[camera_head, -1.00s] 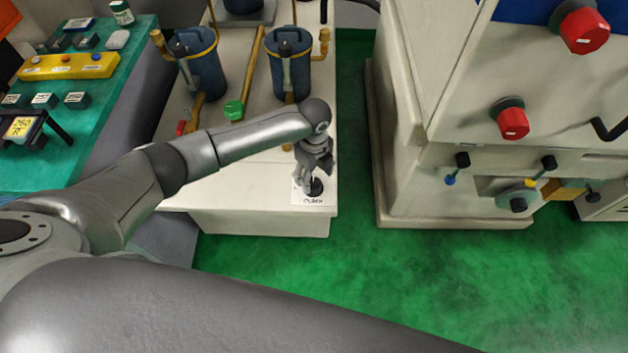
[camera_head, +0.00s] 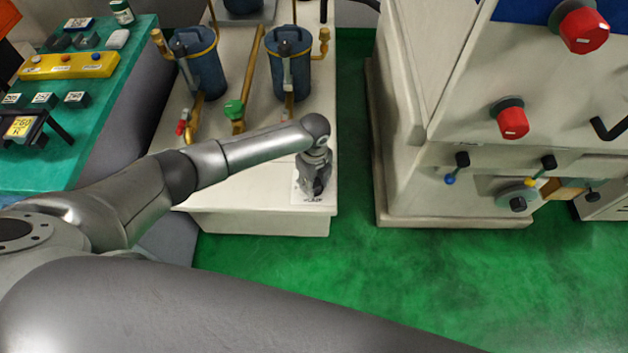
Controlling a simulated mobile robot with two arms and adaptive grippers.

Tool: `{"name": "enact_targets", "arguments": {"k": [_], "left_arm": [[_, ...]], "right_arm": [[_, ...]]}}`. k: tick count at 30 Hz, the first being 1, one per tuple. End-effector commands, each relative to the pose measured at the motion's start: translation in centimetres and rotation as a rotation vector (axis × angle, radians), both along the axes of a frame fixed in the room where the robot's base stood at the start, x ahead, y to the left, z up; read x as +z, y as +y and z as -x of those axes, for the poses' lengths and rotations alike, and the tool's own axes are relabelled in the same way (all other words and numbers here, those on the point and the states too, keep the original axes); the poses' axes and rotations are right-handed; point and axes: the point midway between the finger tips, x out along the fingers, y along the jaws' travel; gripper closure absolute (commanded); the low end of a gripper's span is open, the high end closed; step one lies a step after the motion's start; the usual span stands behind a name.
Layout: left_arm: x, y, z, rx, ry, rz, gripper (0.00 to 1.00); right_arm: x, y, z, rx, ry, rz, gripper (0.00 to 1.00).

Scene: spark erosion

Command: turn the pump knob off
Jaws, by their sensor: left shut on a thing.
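The pump knob sits on a white label plate (camera_head: 312,200) at the front right corner of the cream filter unit. The knob itself is hidden now behind my left gripper (camera_head: 314,190). My left gripper points down over the plate and is shut on the knob, its fingers covering it. The plate's lettering shows only in part at its lower edge. My right gripper is not in view; a large grey arm link of mine crosses the bottom of the view.
Two blue filter canisters (camera_head: 207,75) (camera_head: 289,65) with brass pipes stand behind the gripper, with a green valve handle (camera_head: 234,110) between them. The cream machine (camera_head: 460,190) with red knobs (camera_head: 513,123) is at right. Green floor (camera_head: 350,290) lies between. A teal table (camera_head: 110,90) is at left.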

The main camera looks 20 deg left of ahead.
Motion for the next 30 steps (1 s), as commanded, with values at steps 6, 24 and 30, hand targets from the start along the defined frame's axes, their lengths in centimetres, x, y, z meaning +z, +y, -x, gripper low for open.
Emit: {"name": "enact_targets", "arguments": {"k": [6,24,30], "left_arm": [[0.1,0.0,0.0,0.011,0.000,0.000,0.85],[0.3,-0.1,0.0,0.396,0.002,0.001,0.85],[0.3,-0.1,-0.1,0.587,0.001,0.002,0.85]], "right_arm": [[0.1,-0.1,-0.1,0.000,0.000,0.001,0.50],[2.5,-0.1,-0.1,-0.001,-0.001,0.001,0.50],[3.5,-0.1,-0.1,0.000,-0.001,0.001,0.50]]}}
